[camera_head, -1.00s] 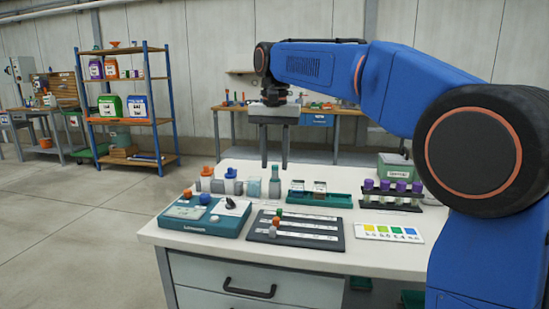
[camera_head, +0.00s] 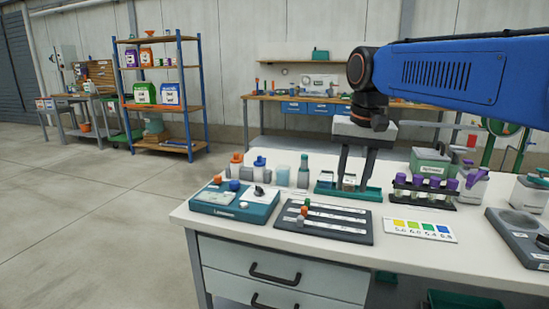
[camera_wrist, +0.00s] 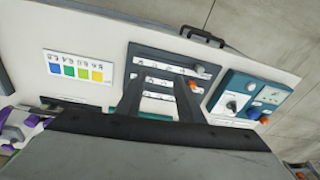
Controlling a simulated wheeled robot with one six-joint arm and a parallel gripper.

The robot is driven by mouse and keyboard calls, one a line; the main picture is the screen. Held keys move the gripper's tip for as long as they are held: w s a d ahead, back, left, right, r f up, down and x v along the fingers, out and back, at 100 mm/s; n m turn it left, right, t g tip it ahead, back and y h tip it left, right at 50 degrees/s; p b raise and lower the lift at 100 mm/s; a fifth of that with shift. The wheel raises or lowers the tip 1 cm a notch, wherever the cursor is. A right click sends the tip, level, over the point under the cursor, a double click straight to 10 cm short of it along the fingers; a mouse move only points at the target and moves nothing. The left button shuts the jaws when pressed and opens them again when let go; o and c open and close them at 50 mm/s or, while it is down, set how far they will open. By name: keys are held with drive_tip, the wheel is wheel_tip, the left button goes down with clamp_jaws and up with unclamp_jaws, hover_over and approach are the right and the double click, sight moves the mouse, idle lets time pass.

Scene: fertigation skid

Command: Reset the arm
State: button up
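My gripper (camera_head: 354,180) hangs fingers-down over the back of the white workbench (camera_head: 330,262), in front of the green tray (camera_head: 334,193) in the picture. Its two dark fingers stand apart with nothing between them. In the wrist view my gripper (camera_wrist: 158,105) also shows both fingers apart and empty, with the dark labelled board (camera_wrist: 165,70) beyond them. My blue arm reaches in from the upper right. The fingertips hide part of the tray and a small vial. I cannot tell how high the fingertips are above the tray.
A teal instrument (camera_head: 235,203) sits at the bench's left, a colour card (camera_head: 419,230) right of the board. A rack of purple-capped tubes (camera_head: 425,191), a green box (camera_head: 430,161) and a grey device (camera_head: 518,237) stand at the right. Open floor lies left of the bench.

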drive_tip(key=s+d+f+n+t, duration=0.1)
drive_tip(key=s+d+f, duration=0.4)
drive_tip(key=s+f, duration=0.5)
drive_tip(key=s+d+f+n+t, duration=0.1)
drive_tip(key=s+d+f, duration=0.4)
drive_tip(key=s+f, duration=0.5)
drive_tip(key=shift+s+f+t, duration=0.35)
drive_tip(key=shift+s+t, duration=0.15)
drive_tip(key=shift+s, duration=0.45)
drive_tip(key=shift+d, duration=0.1)
idle(0.9)
